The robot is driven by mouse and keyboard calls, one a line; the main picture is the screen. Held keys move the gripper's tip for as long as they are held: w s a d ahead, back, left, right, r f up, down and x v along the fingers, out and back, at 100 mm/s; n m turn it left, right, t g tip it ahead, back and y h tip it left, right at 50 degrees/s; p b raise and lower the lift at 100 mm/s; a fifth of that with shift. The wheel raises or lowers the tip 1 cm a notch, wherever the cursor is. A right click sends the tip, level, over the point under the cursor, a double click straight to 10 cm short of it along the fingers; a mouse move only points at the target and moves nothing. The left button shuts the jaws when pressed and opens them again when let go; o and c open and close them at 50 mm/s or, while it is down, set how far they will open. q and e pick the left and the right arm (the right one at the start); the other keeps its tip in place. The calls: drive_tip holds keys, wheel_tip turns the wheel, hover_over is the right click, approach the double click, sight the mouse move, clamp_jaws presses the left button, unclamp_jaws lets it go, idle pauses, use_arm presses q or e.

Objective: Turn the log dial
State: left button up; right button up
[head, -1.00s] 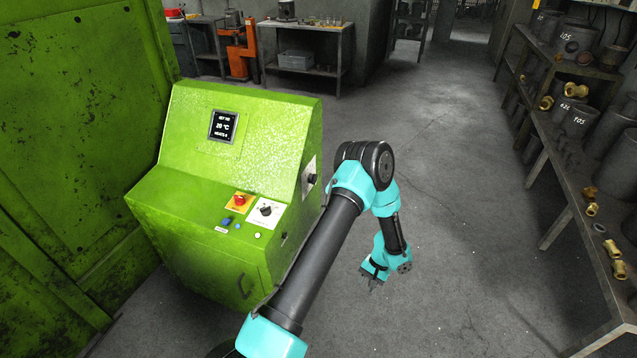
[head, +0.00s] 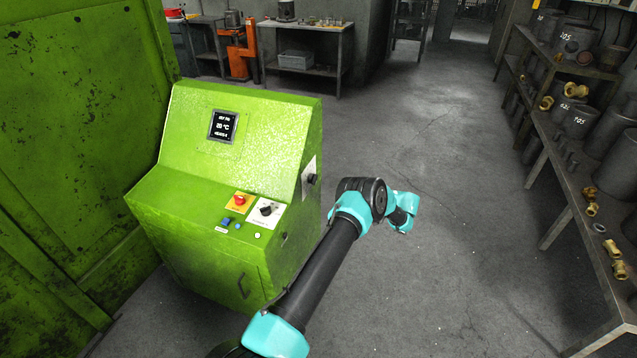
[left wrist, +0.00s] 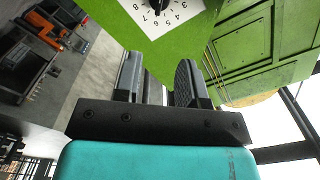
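A black dial knob (head: 311,180) sits on a white plate on the right side of the green console (head: 215,283). In the left wrist view a numbered white dial plate (left wrist: 178,12) with a black knob (left wrist: 153,4) shows at the top edge, partly cut off; it looks like this side dial. No label naming it is legible. My left gripper (left wrist: 160,70) is open and empty, its fingers apart and pointing towards the plate without visible contact. In the head view its fingers are hidden behind my arm. My right gripper is in neither view.
The console top carries a red button (head: 240,200) on a yellow plate, another black knob (head: 266,210) on a white plate and small buttons. A display (head: 223,126) is on its sloped face. A shelf (head: 560,150) with pots stands right; the floor between is clear.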

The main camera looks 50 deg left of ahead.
sight(313, 179)
use_arm(q)
drive_tip(key=x, duration=1.7)
drive_tip(key=shift+s+a, duration=0.2)
drive_tip(key=shift+f, duration=0.1)
clamp_jaws()
